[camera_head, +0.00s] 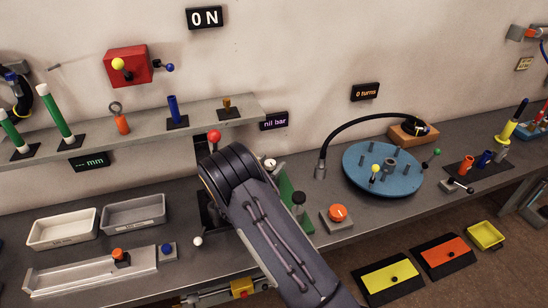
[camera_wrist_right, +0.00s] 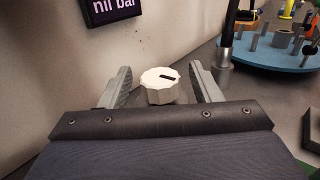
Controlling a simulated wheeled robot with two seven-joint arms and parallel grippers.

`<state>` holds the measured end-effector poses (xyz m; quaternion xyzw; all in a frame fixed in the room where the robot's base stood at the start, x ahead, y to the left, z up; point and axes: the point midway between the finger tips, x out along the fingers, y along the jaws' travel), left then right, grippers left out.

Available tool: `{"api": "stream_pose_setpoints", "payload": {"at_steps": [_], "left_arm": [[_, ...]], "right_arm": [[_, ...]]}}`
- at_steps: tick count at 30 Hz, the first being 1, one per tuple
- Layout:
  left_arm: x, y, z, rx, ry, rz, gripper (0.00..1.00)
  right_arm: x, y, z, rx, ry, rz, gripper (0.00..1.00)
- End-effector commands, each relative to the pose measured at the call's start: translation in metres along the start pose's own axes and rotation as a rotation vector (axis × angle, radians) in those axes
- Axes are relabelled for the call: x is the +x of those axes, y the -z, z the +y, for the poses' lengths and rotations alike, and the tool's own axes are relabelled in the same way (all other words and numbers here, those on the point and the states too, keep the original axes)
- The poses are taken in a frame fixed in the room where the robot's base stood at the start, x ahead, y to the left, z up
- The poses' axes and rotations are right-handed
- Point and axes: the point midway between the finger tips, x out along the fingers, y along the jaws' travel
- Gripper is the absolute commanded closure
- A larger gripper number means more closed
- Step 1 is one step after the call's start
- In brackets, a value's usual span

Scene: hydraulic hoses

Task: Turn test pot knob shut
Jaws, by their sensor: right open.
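The white faceted knob (camera_wrist_right: 160,86) with a black pointer mark is in the middle of the right wrist view. A small white round part, probably the same knob (camera_head: 269,162), shows just right of my right wrist in the head view. My right gripper (camera_wrist_right: 160,70) is open, with one grey finger on each side of the knob. Gaps show between the fingers and the knob, so I see no grip. In the head view my dark right arm hides the fingers and most of the fixture. My left gripper is not in view.
The "nil bar" display (camera_head: 274,121) hangs on the wall behind. A red-topped lever (camera_head: 214,136) stands just left of my wrist. An orange knob on a box (camera_head: 338,213) and a blue turntable (camera_head: 383,170) with a black hose lie to the right.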

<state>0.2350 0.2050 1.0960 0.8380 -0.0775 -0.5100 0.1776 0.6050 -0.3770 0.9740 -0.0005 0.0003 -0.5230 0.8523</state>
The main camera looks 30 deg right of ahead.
Motion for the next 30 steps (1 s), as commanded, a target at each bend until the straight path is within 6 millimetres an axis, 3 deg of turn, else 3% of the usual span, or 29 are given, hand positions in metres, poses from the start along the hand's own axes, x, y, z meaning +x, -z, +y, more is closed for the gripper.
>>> {"api": "stream_pose_setpoints", "payload": {"at_steps": [6,14,24,30], "left_arm": [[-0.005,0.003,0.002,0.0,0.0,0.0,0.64],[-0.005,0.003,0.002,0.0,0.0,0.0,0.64],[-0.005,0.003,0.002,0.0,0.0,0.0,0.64],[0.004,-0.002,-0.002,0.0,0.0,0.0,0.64]], "right_arm": [[0.019,-0.001,0.0,0.001,0.0,0.001,0.43],[0.021,0.0,0.0,0.001,0.0,0.001,0.43],[0.021,0.0,0.0,0.001,0.0,0.002,0.84],[0.022,0.003,0.0,0.005,0.051,-0.003,0.87]]}}
